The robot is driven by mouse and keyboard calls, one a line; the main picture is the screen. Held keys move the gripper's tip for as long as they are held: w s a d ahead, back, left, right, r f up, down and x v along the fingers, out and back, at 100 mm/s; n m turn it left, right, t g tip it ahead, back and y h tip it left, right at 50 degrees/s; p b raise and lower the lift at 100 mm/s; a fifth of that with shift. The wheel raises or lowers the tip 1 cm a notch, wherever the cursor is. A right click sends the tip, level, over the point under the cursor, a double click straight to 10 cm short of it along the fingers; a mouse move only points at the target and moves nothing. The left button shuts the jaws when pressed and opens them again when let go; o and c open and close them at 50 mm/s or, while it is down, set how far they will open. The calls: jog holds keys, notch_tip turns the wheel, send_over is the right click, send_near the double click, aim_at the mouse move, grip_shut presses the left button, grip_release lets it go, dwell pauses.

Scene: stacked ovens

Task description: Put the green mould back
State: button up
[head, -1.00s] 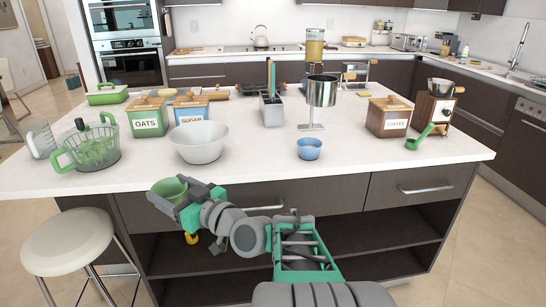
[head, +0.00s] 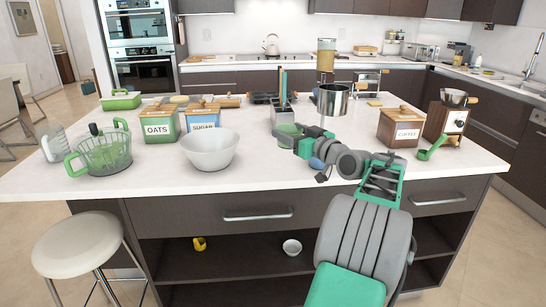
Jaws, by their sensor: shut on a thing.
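The green mould (head: 289,129) is a small green cup, partly hidden behind my gripper. My gripper (head: 290,138) is shut on it, over the middle of the island (head: 250,178), in front of the grey utensil holder (head: 282,112). I cannot tell whether the mould touches the countertop. My arm reaches in from the lower right.
A white bowl (head: 208,150) stands left of my gripper, and a blue bowl (head: 318,163) is mostly hidden by my arm. Stacked ovens (head: 140,50) are at the back left.

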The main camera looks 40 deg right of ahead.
jog(key=w+f, duration=0.6)
jog(key=w, duration=0.1)
jog(key=shift+a+f, duration=0.15)
jog(key=shift+f, duration=0.05)
jog(key=f, duration=0.3)
jog(key=shift+w, duration=0.3)
jog(key=shift+f, duration=0.3)
jog(key=shift+f+b, duration=0.1)
jog(key=shift+b, duration=0.25)
jog(key=shift+f, duration=0.1)
jog(key=o, duration=1.4)
